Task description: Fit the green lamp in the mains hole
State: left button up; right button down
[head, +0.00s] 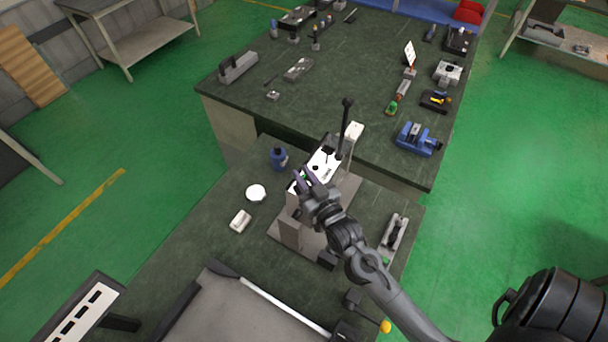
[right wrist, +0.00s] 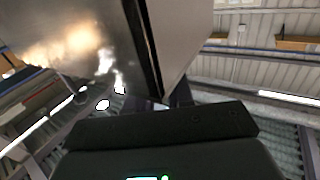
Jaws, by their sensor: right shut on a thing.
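My right gripper (head: 304,175) is over the white panel (head: 325,165) of the heating element unit, its fingers at the panel's near left end. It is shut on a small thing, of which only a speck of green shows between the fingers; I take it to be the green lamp. The panel has several dark holes and fittings; the mains hole cannot be told apart, and the fingers cover part of the panel. In the right wrist view a shiny metal housing (right wrist: 75,35) is close above the dark gripper body, with a green glow at the bottom edge. My left gripper is not in view.
The unit stands on a grey base plate (head: 345,188) on the dark green bench. A dark lever (head: 346,125) rises behind the panel. A blue bottle (head: 279,157), a white round piece (head: 256,192) and a pale block (head: 240,221) are to the left. A blue vise (head: 417,138) is at the right.

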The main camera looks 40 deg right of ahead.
jog(key=shift+f+b, duration=0.4)
jog(key=shift+f, duration=0.45)
jog(key=c, duration=1.2)
grip_release()
jog(key=shift+o, duration=1.4)
jog(key=shift+s+a+f, duration=0.1)
jog(key=shift+s, duration=0.4)
jog(key=b+v, duration=0.1)
jog(key=v, duration=0.8)
jog(key=shift+s+r, duration=0.2)
jog(key=shift+s, duration=0.2)
